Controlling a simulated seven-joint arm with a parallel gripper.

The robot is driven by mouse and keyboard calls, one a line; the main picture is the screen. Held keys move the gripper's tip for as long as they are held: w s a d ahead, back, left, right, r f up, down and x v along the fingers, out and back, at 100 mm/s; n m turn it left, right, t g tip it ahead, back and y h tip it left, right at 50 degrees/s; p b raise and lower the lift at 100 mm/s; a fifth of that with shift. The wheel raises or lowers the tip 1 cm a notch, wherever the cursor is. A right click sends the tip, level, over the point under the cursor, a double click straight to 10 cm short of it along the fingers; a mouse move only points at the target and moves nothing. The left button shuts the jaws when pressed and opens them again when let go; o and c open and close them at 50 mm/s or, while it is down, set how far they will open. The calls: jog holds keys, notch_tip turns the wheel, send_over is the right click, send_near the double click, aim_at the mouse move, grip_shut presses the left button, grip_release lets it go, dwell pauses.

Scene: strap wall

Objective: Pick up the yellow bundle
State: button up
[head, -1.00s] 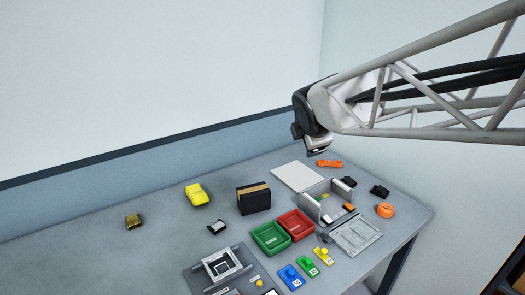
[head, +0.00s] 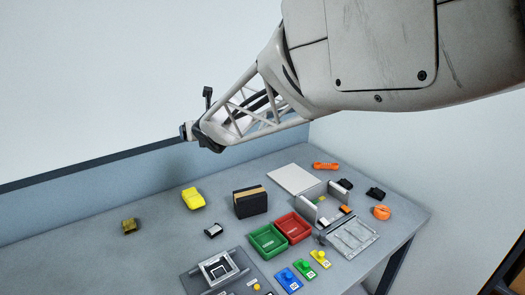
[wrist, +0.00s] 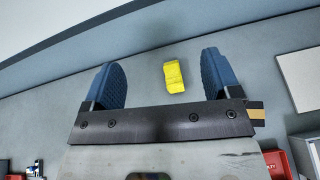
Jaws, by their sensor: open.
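The yellow bundle (head: 193,198) lies on the grey table toward the back, left of a black box. In the wrist view the yellow bundle (wrist: 174,77) shows between and beyond my two blue finger pads, nearer the right one. My gripper (wrist: 160,80) is open and empty, above the table and apart from the bundle. In the head view my arm reaches in from the right and its end is high above the back of the table; the fingers are hard to make out there.
The black box with a tan stripe (head: 251,201) stands right of the bundle. A small brownish-yellow block (head: 129,226) lies to the left, and a small black-and-white item (head: 213,230) lies in front. Green (head: 268,241) and red (head: 294,227) trays sit further right. The back wall is close behind.

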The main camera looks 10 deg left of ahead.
jog(key=a+f+n+y, duration=0.1)
jog(key=a+n, duration=0.1)
jog(key=a, duration=0.1)
send_near(196, 201)
jog(key=x, duration=0.4)
jog(key=shift+a+f, duration=0.15)
jog(key=shift+a, duration=0.05)
jog(key=shift+w+a, duration=0.1)
jog(key=shift+w, duration=0.05)
jog(key=shift+x, duration=1.2)
jog(key=shift+f, duration=0.1)
jog(key=shift+x, duration=2.55)
